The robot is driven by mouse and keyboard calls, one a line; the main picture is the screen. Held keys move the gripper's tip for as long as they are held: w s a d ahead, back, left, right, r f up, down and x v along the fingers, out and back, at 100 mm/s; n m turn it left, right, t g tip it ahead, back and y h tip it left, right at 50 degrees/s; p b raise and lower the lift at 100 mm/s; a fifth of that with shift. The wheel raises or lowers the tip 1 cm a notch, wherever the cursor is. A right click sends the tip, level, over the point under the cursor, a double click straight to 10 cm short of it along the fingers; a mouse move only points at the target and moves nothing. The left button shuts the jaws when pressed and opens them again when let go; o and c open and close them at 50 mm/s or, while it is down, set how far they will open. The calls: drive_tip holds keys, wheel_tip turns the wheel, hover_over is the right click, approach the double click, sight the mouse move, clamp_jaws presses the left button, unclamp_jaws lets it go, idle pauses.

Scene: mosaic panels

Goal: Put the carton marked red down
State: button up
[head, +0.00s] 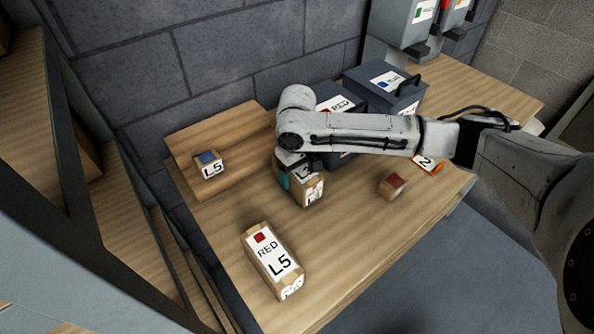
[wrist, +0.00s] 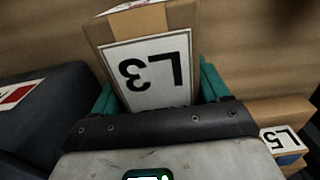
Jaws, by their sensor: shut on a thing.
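My gripper (head: 288,178) is shut on a brown carton (head: 312,192) with a white label over the wooden table (head: 345,245). In the wrist view, the teal fingers (wrist: 158,95) are on either side of this carton (wrist: 140,22), and its label reads L3 upside down. The rest of that label is hidden by the gripper, so its colour word cannot be read. I cannot tell whether the carton touches the table.
A small blue-marked L5 carton (head: 208,164) sits on a wooden board at the left. A small red-topped carton (head: 393,186) lies right of my gripper. Dark lidded boxes, one labelled RED (head: 336,104) and one with a blue mark (head: 388,80), stand behind.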

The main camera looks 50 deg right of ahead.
drive_tip(key=o, duration=1.7)
wheel_tip(320, 180, up, 12)
drive_tip(key=shift+r+b, duration=0.1)
drive_tip(key=shift+b, duration=0.6)
